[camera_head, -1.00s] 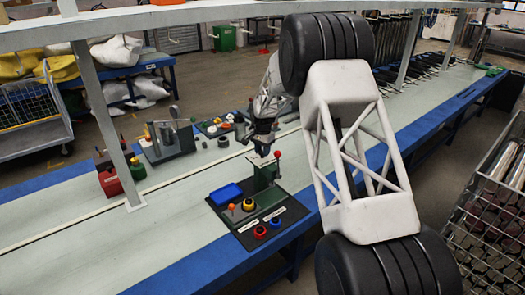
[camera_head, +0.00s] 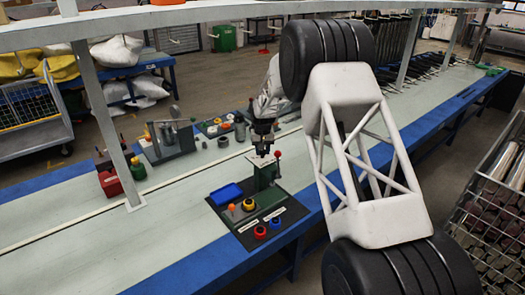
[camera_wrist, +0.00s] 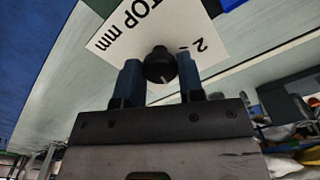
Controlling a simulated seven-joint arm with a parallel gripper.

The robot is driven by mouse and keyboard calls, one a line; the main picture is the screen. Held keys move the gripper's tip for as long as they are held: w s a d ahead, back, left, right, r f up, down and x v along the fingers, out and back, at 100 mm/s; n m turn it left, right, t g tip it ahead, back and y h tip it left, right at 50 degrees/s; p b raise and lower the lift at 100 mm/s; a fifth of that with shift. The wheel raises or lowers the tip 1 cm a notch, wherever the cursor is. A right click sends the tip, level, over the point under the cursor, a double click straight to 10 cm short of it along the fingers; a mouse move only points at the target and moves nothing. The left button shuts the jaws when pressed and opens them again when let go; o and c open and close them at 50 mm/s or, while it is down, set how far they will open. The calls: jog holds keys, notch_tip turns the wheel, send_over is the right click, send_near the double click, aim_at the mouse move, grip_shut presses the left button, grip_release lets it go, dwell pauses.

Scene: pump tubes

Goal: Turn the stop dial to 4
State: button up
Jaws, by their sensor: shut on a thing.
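The stop dial (camera_wrist: 160,62) is a round black knob with a white pointer line in the wrist view. It sits on a white plate (camera_wrist: 122,45) printed with "TOP mm" and a "2"; other markings are hidden or out of view. My gripper (camera_wrist: 158,72) has its two blue fingers on either side of the knob, shut on it. In the head view, my gripper (camera_head: 263,150) points down at the top of the green stand (camera_head: 266,175); the dial is too small to make out there.
The stand is on a black board (camera_head: 245,240) with a blue tray (camera_head: 226,194), yellow, red and blue rings, and a red-knobbed lever (camera_head: 278,155) close to my gripper. More fixtures (camera_head: 168,140) stand behind to the left. The bench is clear at the front left.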

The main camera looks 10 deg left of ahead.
aim_at(262, 151)
jog(key=shift+n, duration=1.3)
jog(key=o, duration=0.9)
jog(key=shift+r, duration=3.9)
